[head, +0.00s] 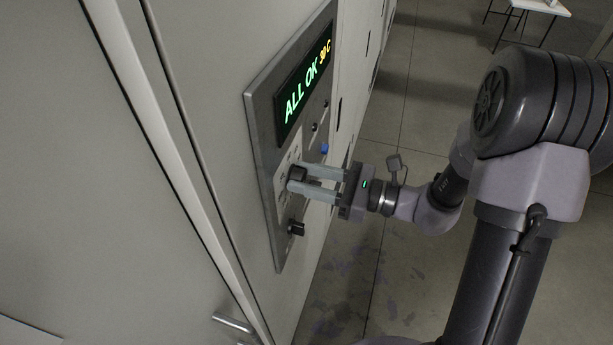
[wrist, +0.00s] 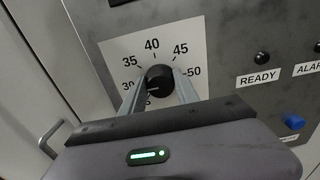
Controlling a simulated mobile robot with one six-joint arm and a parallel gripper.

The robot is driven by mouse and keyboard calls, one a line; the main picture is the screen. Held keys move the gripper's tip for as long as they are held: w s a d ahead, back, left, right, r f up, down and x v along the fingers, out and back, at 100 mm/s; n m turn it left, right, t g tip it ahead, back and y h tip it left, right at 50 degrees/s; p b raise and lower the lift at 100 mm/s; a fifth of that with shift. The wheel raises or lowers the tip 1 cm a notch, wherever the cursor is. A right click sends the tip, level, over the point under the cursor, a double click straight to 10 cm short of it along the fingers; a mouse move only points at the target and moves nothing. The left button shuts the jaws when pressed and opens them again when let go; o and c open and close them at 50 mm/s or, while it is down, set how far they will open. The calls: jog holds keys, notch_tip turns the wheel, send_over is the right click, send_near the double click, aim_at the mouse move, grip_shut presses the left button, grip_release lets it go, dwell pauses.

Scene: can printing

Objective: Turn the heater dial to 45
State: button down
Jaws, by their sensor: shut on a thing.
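The heater dial is a black round knob (wrist: 160,79) on a white scale plate (wrist: 150,50) in the wrist view. The scale reads 30, 35, 40, 45 and 50 around it, with the lowest marks partly hidden. A small pale mark on the knob appears to point left, towards 30. My gripper (wrist: 160,88) is shut on the dial, one finger on each side. In the head view my gripper (head: 296,180) reaches the panel from the right, and the dial (head: 298,171) shows between its fingertips.
The panel's display (head: 305,82) reads ALL OK in green and what looks like 30 C in yellow. A black switch (head: 296,229) sits below the dial. A blue button (wrist: 293,122) and a READY label (wrist: 258,78) are to the right. A door handle (head: 233,323) is at the bottom.

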jog(key=shift+r+m+p, duration=0.15)
jog(key=shift+m+p, duration=0.9)
jog(key=shift+m, duration=0.15)
jog(key=m+p, duration=0.2)
jog(key=m, duration=0.1)
jog(key=shift+w+m+p, duration=0.1)
jog(key=shift+m+p, duration=0.2)
jog(key=shift+p, duration=0.05)
jog(key=m+p, duration=0.2)
jog(key=m, duration=0.1)
jog(key=shift+m+p, duration=0.3)
jog(key=shift+p, duration=0.05)
jog(key=m+p, duration=0.2)
jog(key=m, duration=0.1)
jog(key=shift+m+p, duration=0.3)
jog(key=m+p, duration=0.2)
jog(key=m, duration=0.1)
jog(key=shift+f+m, duration=0.2)
jog(key=shift+m, duration=0.1)
jog(key=m+p, duration=0.2)
jog(key=m, duration=0.1)
jog(key=shift+m, duration=0.3)
jog(key=m, duration=0.2)
jog(key=m+p, duration=0.1)
jog(key=m, duration=0.1)
jog(key=m+p, duration=0.1)
jog(key=m, duration=0.1)
jog(key=shift+f, duration=0.3)
jog(key=shift+m+p, duration=0.3)
